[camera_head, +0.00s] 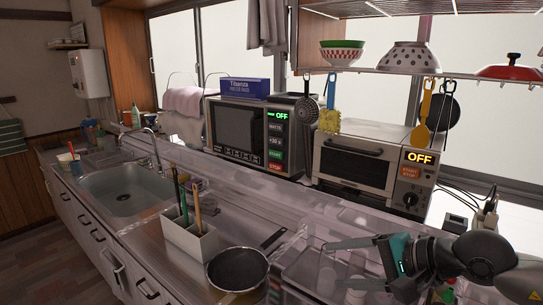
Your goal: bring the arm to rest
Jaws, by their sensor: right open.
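My right gripper (337,265) comes in from the lower right. Its two fingers are apart and point left, with nothing visible between them. It is over a clear, see-through rack or bin (308,272) at the front right of the counter, right of the frying pan. How high the gripper is above the bin is hard to tell. My left gripper is not in view.
A black frying pan (237,270) lies left of the bin, beside a white utensil holder (188,238). A microwave (243,133) and a toaster oven (352,163) stand behind. Utensils such as a yellow ladle (421,133) hang from the shelf. The sink (122,190) is left.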

